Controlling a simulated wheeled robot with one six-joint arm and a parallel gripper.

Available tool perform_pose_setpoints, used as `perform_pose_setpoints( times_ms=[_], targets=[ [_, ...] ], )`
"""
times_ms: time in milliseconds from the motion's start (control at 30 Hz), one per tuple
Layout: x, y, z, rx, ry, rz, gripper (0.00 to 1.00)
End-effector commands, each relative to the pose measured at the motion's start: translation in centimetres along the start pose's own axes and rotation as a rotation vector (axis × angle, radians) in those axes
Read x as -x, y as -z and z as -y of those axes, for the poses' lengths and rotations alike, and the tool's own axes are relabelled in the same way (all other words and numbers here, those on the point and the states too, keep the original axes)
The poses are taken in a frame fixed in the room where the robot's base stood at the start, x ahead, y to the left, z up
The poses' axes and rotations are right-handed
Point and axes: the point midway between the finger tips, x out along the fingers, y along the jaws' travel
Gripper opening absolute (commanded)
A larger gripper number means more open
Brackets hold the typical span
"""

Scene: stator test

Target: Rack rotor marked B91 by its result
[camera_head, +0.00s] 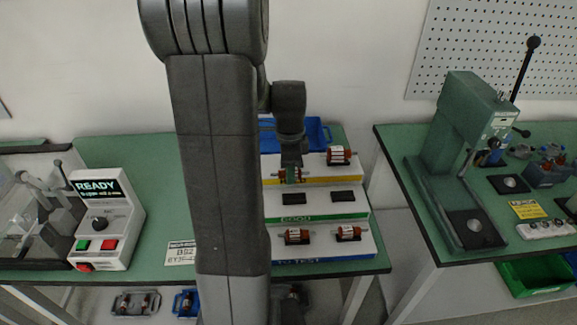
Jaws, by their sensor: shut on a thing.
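My gripper (291,172) points down over the left part of the rack's upper, yellow-edged step and is shut on a red-brown rotor (279,174), partly hidden by the jaws. I cannot tell whether that rotor rests on the step or hangs just above it. The stepped white rack (322,209) has a green middle band lettered GOOD and a blue lower band lettered TO TEST. Another rotor (339,156) lies on the top at right. Two rotors, left (296,237) and right (348,233), lie on the lowest step. The middle step's two dark seats look empty. No B91 mark is readable.
A tester box (107,222) reading READY stands left, beside a clear-covered fixture (38,205). A printed card (181,253) lies on the green bench. A blue bin (318,133) stands behind the rack. A green press (463,135) stands on the right bench, across a gap.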

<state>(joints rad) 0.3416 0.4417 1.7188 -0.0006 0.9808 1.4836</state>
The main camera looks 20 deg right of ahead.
Motion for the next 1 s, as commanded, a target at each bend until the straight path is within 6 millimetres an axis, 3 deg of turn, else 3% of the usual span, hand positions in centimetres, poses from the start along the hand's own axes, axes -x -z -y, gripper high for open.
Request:
perform_pose_setpoints(
  times_ms=[833,1000],
  targets=[
    [-5.8,0.0,0.0,0.0,0.0,0.0,0.02],
    [-5.4,-0.1,0.0,0.001,0.001,0.0,0.02]
  ],
)
